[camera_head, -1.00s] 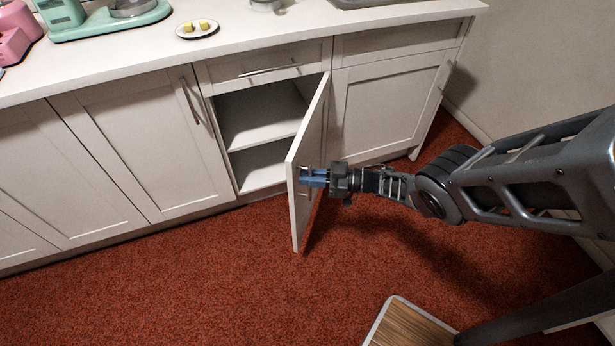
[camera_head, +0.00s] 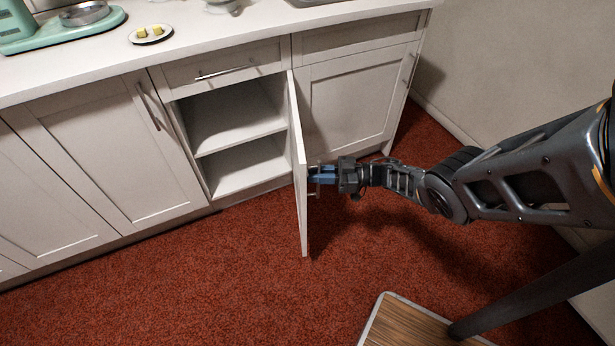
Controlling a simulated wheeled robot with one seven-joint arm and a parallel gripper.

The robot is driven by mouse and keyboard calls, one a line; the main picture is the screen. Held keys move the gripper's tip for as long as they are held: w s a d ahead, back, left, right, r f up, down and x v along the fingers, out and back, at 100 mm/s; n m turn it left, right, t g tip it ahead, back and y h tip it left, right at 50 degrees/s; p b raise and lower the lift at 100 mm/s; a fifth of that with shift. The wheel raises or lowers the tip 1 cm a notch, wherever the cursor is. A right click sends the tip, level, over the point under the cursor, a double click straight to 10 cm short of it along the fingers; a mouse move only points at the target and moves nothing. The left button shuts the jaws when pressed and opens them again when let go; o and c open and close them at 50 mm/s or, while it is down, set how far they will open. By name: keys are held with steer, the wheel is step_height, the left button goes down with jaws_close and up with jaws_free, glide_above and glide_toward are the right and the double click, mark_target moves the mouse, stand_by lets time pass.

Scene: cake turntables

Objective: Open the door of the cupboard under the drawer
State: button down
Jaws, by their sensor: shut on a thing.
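The cupboard door (camera_head: 299,190) under the drawer (camera_head: 222,67) stands wide open, swung out from its right side and seen nearly edge-on. My gripper (camera_head: 316,175) is on the door's outer face, to the right of it, with its blue fingers shut on the door handle (camera_head: 312,194). The handle is partly hidden by the fingers. The cupboard inside (camera_head: 235,125) is exposed, with one middle shelf and a bottom board, and looks empty. The drawer above is closed, with a horizontal bar handle.
A closed cupboard door (camera_head: 110,150) is on the left and another (camera_head: 350,105) on the right. Red carpet (camera_head: 200,290) lies clear in front. A wood-topped piece (camera_head: 415,325) is at the bottom. The countertop (camera_head: 220,35) holds a plate (camera_head: 150,34) and a green scale (camera_head: 70,25).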

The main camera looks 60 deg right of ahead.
steer(key=shift+d+v, duration=0.3)
steer(key=shift+v, duration=1.3)
steer(key=shift+w, duration=0.15)
steer(key=c, duration=1.3)
jaws_free()
steer(key=shift+c, duration=0.2)
steer(key=b+v, duration=0.1)
steer(key=v, duration=0.6)
steer(key=shift+s+d, duration=0.25)
steer(key=shift+s, duration=0.1)
